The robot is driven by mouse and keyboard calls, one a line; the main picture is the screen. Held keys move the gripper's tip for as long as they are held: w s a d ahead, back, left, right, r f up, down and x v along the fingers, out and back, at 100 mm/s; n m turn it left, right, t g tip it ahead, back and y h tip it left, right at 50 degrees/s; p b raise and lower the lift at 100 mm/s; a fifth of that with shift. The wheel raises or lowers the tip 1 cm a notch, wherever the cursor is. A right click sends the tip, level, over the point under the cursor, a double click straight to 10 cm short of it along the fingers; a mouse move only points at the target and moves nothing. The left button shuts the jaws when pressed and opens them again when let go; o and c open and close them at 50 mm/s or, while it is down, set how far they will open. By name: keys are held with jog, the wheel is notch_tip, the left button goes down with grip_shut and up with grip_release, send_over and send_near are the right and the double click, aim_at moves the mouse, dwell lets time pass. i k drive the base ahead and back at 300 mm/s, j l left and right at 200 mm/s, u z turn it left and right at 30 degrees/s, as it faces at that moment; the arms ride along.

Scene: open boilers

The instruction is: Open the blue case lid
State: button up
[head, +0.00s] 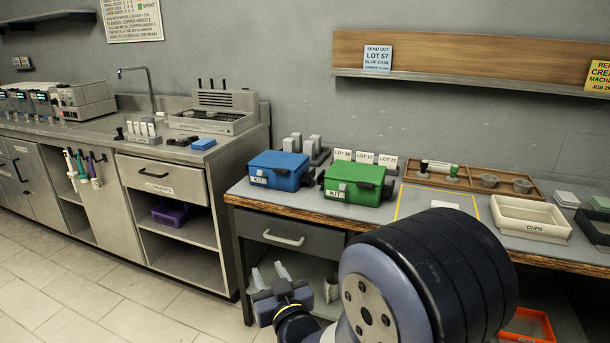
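The blue case (279,170) stands on the left end of the workbench and has a white KIT label on its front left. Its lid looks closed, and dark fittings show on its front and right side. My gripper (269,271) is in front of the bench, below the blue case in the picture and apart from it. Its two pale fingers point up and are spread, with nothing seen between them.
A green case (354,183) stands close to the right of the blue case. Grey blocks (305,146) and lot cards (365,157) are behind. A yellow-outlined area (437,204), a wooden tray (461,178) and a CUPS tray (530,218) lie farther right.

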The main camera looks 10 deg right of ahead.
aim_at(281, 162)
jog(key=i+j+z, duration=0.15)
jog(key=z, duration=0.2)
jog(key=i+j+z, duration=0.15)
jog(key=j+z, duration=0.5)
jog(key=i+j+z, duration=0.1)
jog(key=j+z, duration=0.4)
jog(key=j, duration=1.55)
jog(key=i, duration=0.05)
